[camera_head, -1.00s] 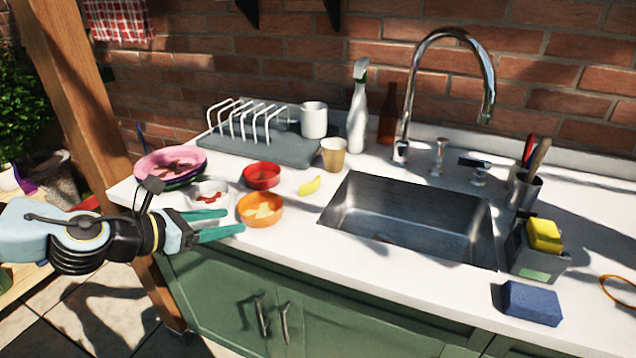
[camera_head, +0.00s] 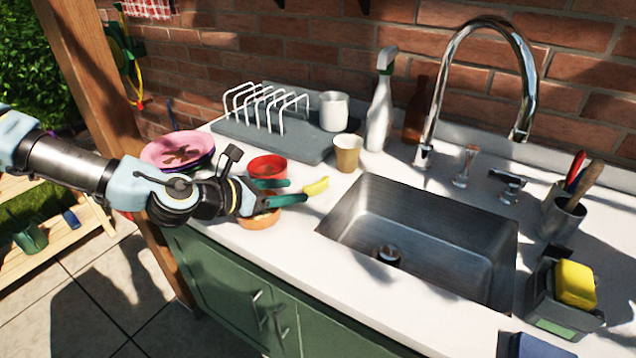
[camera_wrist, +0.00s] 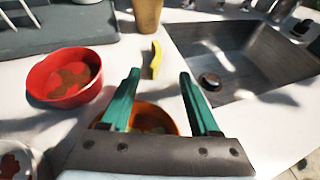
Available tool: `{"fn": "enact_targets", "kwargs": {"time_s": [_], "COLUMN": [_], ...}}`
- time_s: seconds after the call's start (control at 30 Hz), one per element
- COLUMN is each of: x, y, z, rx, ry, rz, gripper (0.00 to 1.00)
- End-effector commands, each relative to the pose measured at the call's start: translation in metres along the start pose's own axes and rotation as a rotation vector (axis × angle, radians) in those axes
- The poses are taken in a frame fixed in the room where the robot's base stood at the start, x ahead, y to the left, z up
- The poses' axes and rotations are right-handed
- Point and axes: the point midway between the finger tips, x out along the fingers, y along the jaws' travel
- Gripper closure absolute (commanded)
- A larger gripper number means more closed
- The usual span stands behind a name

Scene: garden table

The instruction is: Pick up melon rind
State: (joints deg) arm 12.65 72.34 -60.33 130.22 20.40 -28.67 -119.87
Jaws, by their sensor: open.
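The melon rind (camera_head: 315,187) is a small yellow curved piece lying on the white counter, left of the sink. In the wrist view the rind (camera_wrist: 156,60) lies a little beyond my fingertips, between their lines and nearer the left finger. My gripper (camera_head: 290,191) is open, with two green fingers and nothing between them. It is above the orange bowl, with its fingertips pointing toward the rind and apart from it. The gripper also shows in the wrist view (camera_wrist: 159,75).
A red bowl (camera_head: 267,166) and an orange bowl (camera_head: 259,220) stand close to my gripper. A tan cup (camera_head: 347,153) stands behind the rind. The sink (camera_head: 345,215) opens to the right. A dish rack (camera_head: 262,140) with a white mug (camera_head: 333,111) is at the back.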

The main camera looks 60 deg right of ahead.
Motion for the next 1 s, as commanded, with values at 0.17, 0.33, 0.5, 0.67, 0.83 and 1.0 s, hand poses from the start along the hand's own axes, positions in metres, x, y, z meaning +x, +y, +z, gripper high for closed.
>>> {"fn": "enact_targets", "kwargs": {"time_s": [0.17,0.33,0.5,0.67,0.83,1.0], "x": [0.010,0.031,0.053,0.060,0.060,0.060], "y": [0.001,0.005,0.007,0.008,0.008,0.008], "z": [0.002,0.008,0.006,0.004,0.004,0.004], "rx": [0.001,0.001,0.001,0.000,0.000,0.000], "ry": [0.001,0.001,0.001,0.001,0.001,0.000], "rz": [0.000,-0.001,-0.002,0.000,0.000,0.000], "gripper": [0.38,0.38,0.38,0.38,0.38,0.57]}}
